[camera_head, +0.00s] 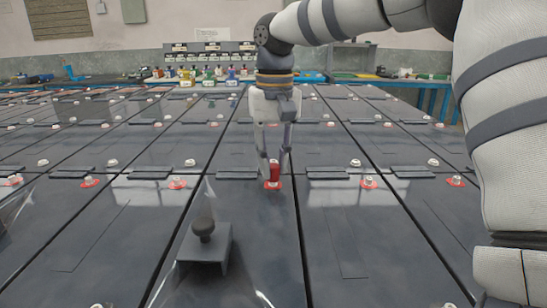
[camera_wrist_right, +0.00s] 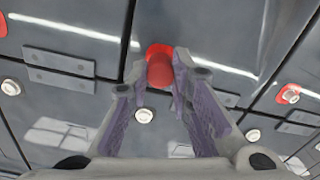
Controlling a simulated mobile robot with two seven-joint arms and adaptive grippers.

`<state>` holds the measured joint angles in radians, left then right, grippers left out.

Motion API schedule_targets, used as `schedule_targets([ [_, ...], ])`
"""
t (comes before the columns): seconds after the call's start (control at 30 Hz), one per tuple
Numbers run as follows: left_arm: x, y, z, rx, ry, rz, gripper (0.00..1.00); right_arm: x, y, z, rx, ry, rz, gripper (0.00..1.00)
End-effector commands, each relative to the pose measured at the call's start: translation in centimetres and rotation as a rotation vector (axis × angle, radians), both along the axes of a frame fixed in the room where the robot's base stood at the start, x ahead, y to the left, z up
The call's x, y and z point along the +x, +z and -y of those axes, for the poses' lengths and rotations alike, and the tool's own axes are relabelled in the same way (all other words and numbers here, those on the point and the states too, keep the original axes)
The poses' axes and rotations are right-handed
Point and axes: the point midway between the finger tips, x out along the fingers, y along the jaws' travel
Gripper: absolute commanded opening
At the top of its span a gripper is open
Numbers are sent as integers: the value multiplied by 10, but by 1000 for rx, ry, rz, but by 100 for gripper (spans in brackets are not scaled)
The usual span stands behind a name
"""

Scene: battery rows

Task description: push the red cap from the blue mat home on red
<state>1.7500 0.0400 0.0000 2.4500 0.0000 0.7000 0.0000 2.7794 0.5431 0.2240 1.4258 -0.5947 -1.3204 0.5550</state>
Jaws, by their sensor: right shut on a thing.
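The red cap (camera_head: 274,170) is between the fingertips of my right gripper (camera_head: 273,158), which points down over the battery rows. The cap stands upright at a terminal with a red ring (camera_head: 273,185) at its base. In the right wrist view the red cap (camera_wrist_right: 160,72) shows between the two fingers, against the red ring (camera_wrist_right: 155,49). I cannot tell how far the cap is down on the terminal, as the cap covers it. My left gripper is not in view. I cannot make out the blue mat.
Neighbouring bare terminals with red rings stand at left (camera_head: 177,184) and right (camera_head: 368,183). A dark block with a round knob (camera_head: 203,226) stands on a battery nearer me. A bench with bottles (camera_head: 212,76) is at the back. The battery tops around are mostly flat.

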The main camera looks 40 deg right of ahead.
Motion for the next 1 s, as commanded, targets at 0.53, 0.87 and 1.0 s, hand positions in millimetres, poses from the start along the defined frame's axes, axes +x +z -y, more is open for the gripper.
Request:
schedule_targets([
  [0.53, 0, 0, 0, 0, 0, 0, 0, 0, -3, 0, 1, 0, 0, 5],
  [0.87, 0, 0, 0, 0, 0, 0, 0, 0, -6, 0, 0, 0, 0, 5],
  [1.0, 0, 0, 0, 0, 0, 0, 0, 0, -8, 0, 1, 0, 0, 5],
])
